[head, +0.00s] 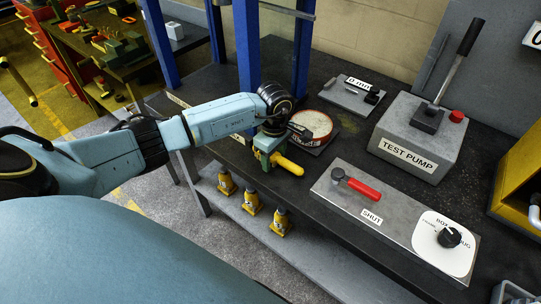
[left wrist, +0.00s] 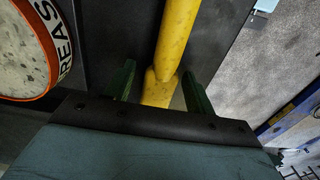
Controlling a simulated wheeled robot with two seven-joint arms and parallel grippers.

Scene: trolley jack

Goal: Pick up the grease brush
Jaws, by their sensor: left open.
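A thick yellow handle (head: 288,164), which looks like the grease brush, lies at the bench's front edge, beside the grease tin (head: 313,124). Its bristles cannot be made out. My left gripper (head: 267,150) is at the handle's left part and hides some of it. In the left wrist view the yellow handle (left wrist: 175,40) runs between the two green fingers of my left gripper (left wrist: 158,88), which are apart with gaps on both sides. The tin (left wrist: 22,45) shows at the left there, with part of its lettering. My right gripper is not in view.
A grey panel (head: 330,205) with a red-handled lever lies right of the brush. The test pump (head: 416,140) stands behind it. Blue posts (head: 247,50) rise left of the tin. Several yellow jacks (head: 252,201) stand on the lower shelf (head: 310,268).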

